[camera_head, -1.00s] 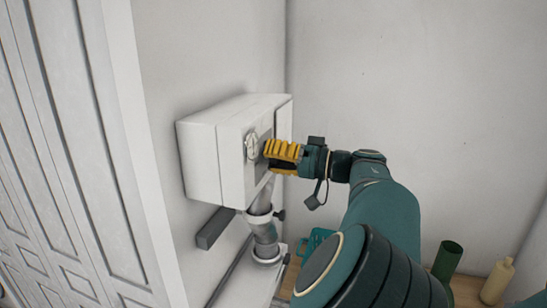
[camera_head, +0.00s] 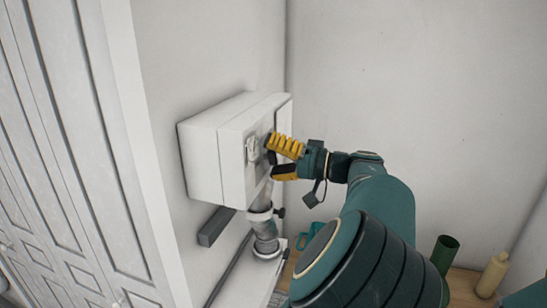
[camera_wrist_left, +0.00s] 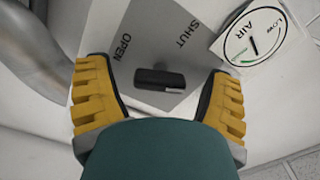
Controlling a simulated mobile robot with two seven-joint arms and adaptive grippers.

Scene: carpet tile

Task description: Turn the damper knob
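The damper knob (camera_wrist_left: 160,79) is a short black bar on a grey plate (camera_wrist_left: 190,57) marked OPEN and SHUT, seen in the left wrist view. A small light mark sits near its right end. The plate is on the front of a white wall box (camera_head: 232,165). My left gripper (camera_wrist_left: 159,97) is open in front of the plate. Its two yellow fingers stand on either side of the knob, with a gap to it on both sides. In the head view, the left gripper (camera_head: 284,159) reaches the box from the right. My right gripper is out of view.
A round AIR dial (camera_wrist_left: 252,37) is beside the plate, close to one finger. A grey pipe (camera_head: 264,232) runs below the box. A dark green cylinder (camera_head: 446,254) and a cream bottle (camera_head: 493,273) stand at lower right. White panelled doors (camera_head: 75,150) are at left.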

